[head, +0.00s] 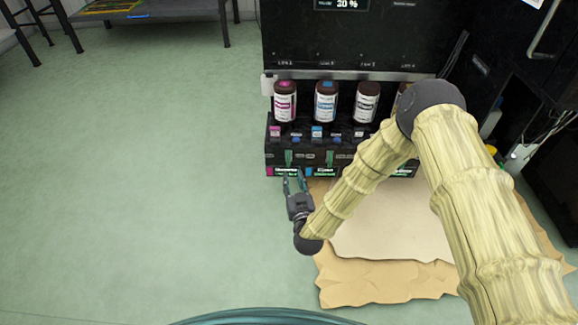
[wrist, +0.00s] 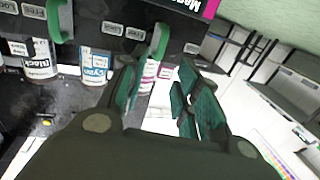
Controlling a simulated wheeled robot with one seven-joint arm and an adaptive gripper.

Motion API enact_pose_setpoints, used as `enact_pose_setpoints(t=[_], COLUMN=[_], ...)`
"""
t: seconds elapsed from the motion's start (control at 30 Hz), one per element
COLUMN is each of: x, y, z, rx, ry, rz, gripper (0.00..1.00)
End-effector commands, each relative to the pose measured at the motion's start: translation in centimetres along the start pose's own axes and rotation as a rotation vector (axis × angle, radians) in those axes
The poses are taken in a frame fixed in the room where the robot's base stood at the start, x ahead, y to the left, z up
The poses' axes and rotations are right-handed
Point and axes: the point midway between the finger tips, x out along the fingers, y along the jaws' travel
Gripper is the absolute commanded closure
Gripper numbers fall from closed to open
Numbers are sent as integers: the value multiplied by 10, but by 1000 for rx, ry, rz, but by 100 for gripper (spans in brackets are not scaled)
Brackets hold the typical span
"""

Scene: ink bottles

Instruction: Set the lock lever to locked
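The black ink unit (head: 345,133) has green levers on its front. One lever (head: 289,157) is above the magenta-marked label, and another lever (head: 330,157) is to its right. In the wrist view the nearer lever (wrist: 153,45) stands out from the front beside small printed plates, and a second lever (wrist: 59,20) is at upper left. I cannot tell which position either lever is in. My gripper (head: 293,177) is just in front of the unit, below the left lever. Its green-padded fingers (wrist: 158,95) are apart with nothing held between them. Levers farther right are hidden by my arm.
Magenta (head: 285,101), cyan (head: 326,101) and black (head: 366,101) ink bottles stand upright on the unit; another is mostly hidden behind my arm. Crumpled brown paper (head: 352,283) lies on the floor at right. The green floor (head: 130,190) at left is clear.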

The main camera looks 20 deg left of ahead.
Motion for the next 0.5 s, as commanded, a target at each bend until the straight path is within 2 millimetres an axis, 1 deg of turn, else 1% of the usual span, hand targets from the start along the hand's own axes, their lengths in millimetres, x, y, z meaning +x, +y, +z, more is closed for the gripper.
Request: enact_pose_setpoints(t=[0.03, 0.3, 0.5], x=[9, 53, 76], y=[1, 0, 1], z=[2, 3, 2], rx=[0, 0, 0], ry=[4, 3, 1], rz=[1, 1, 0], gripper=[68, 68, 68])
